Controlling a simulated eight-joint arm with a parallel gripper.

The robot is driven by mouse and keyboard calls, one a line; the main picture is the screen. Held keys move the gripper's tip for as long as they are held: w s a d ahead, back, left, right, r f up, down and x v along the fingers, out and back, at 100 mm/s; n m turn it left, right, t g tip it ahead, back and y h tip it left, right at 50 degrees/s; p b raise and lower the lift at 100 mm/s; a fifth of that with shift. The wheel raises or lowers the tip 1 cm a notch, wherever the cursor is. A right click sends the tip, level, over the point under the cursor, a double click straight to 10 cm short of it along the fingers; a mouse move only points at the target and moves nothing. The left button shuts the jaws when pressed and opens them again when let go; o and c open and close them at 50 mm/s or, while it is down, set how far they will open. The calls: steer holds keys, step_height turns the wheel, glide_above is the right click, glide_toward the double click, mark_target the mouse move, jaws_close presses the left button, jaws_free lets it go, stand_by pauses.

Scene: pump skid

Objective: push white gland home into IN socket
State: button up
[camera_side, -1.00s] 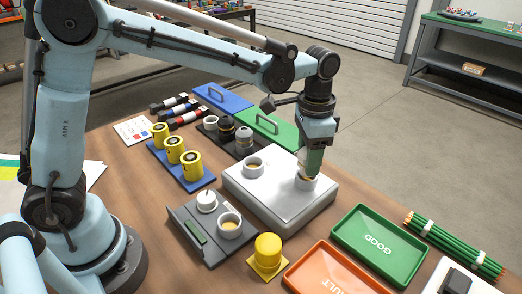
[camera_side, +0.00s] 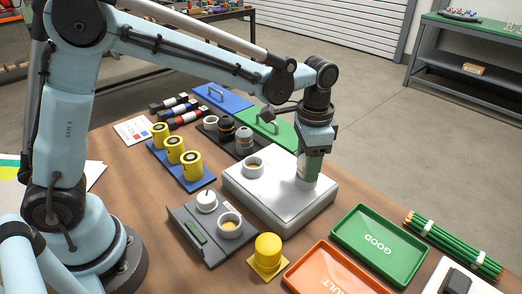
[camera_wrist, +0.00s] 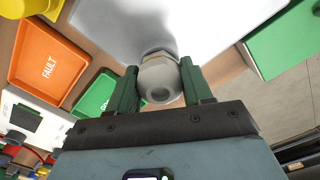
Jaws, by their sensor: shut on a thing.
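The white gland (camera_wrist: 160,80) is a pale ring-shaped fitting with a hexagonal part and a round hole. My gripper (camera_wrist: 158,85) is shut on it, with one dark green finger on each side. In the side view my gripper (camera_side: 308,170) points down over the right part of a white box (camera_side: 270,200), at the socket there. The gland is mostly hidden behind the fingers in this view, and its seating depth cannot be told. A second pale round socket (camera_side: 253,163) stands free on the left part of the box. No IN label is readable.
A grey tray (camera_side: 195,245) with two pale round parts and a yellow cap (camera_side: 268,250) stand in front of the box. The green GOOD tray (camera_side: 378,245) and orange FAULT tray (camera_side: 325,272) are to the right. Yellow cylinders (camera_side: 175,150) stand on a blue plate at left.

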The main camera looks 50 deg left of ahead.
steer(key=shift+f, duration=0.25)
steer(key=o, duration=1.3)
steer(key=shift+c, duration=0.2)
step_height(320, 180, up, 12)
steer(key=shift+r, duration=0.1)
